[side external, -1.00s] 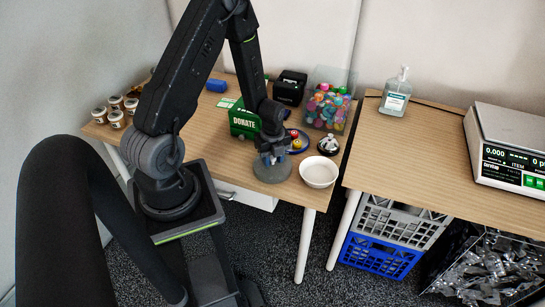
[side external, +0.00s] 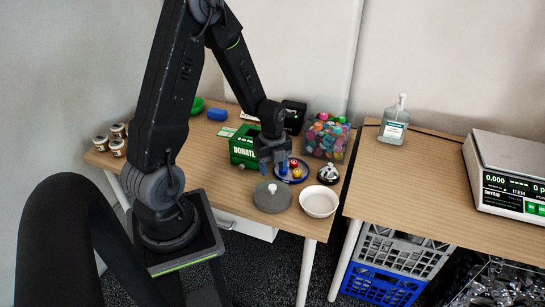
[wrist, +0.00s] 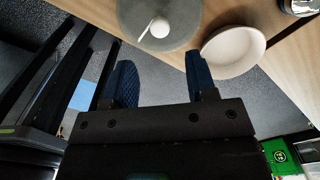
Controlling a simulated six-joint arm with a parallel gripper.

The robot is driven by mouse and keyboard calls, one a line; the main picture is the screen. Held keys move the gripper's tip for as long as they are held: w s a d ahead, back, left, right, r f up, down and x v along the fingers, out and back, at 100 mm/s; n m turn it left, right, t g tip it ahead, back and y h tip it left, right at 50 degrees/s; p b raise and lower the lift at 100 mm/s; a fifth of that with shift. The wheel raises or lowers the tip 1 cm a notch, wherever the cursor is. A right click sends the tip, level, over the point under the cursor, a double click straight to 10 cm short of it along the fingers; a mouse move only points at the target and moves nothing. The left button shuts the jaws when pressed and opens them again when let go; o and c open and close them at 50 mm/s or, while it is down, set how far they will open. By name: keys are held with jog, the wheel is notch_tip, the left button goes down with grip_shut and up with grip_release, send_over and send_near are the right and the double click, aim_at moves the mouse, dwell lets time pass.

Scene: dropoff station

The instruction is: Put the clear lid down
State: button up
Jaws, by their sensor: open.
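The clear lid (side external: 272,197) is a round, greyish see-through disc with a white knob. It lies flat on the wooden table near the front edge, just left of the white bowl (side external: 319,202). The lid also shows at the top of the wrist view (wrist: 135,22), with the bowl (wrist: 233,52) to its right. My gripper (side external: 271,168) is open and empty, raised above and behind the lid and apart from its knob. In the wrist view the two blue fingertips (wrist: 163,80) stand apart with nothing between them.
A sanitizer bottle (side external: 394,119) and a scale (side external: 508,168) stand on the right table.

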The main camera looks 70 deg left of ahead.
jog(key=s+d+r+n+t, duration=0.1)
jog(key=d+r+n, duration=0.35)
jog(key=r, duration=0.35)
jog(key=d+r+n+t, duration=0.2)
jog(key=d+r+n, duration=0.3)
jog(key=r, duration=0.4)
jog(key=s+d+r+n+t, duration=0.2)
jog(key=s+d+r+n, duration=0.5)
jog(key=s+d+n, duration=0.1)
jog(key=shift+s+d+r+t, duration=0.3)
jog(key=shift+s+d, duration=0.1)
jog(key=shift+d, duration=0.2)
